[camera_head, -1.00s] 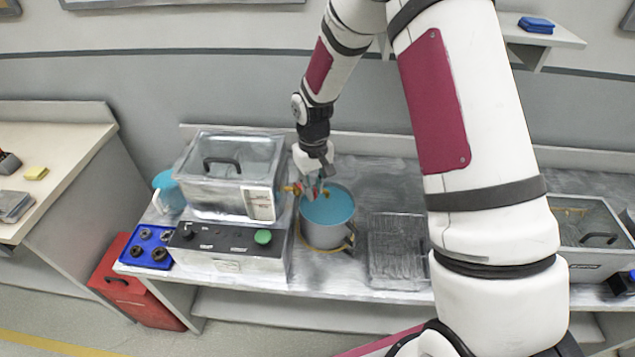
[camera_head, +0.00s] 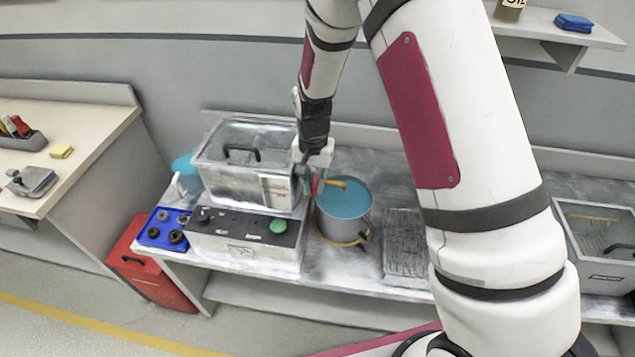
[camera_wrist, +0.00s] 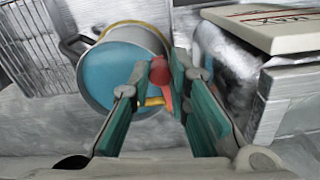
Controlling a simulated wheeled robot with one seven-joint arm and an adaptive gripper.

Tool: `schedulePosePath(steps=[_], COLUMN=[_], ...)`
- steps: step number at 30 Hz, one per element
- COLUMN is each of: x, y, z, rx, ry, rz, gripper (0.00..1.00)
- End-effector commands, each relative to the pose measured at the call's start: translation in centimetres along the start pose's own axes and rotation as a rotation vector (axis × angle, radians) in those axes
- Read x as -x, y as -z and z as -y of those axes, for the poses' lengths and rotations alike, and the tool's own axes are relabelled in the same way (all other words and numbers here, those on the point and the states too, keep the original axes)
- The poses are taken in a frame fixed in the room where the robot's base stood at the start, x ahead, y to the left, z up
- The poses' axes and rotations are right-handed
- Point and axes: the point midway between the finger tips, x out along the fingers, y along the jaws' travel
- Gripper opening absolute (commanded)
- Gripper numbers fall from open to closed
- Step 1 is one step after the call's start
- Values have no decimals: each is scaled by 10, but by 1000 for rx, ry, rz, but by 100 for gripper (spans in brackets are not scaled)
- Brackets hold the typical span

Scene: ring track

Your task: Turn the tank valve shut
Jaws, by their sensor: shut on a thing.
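A yellow spout (camera_head: 336,183) reaches from the valve over a grey pail (camera_head: 343,226) of blue liquid. My gripper (camera_head: 314,172) points down beside the tank. In the wrist view my gripper (camera_wrist: 160,78) has its green-padded fingers on both sides of the red handle, shut on it. The valve's body is mostly hidden.
A blue tray (camera_head: 165,229) with round dark parts lies left of the control box. A wire rack (camera_head: 404,245) lies right of the pail. A red box (camera_head: 150,262) stands on the floor. Another steel tank (camera_head: 597,235) is at the right. The wall is close behind.

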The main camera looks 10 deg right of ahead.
Motion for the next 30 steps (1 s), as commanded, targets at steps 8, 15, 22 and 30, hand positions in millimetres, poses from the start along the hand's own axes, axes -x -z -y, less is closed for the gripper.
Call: schedulePosePath(steps=[8,15,22,30], x=[1,1,1,0], y=[0,0,0,0], z=[3,3,2,2], rx=[-37,-38,-38,-31], ry=[1,1,1,1], rz=[-3,-3,-2,-1], gripper=[0,0,37,37])
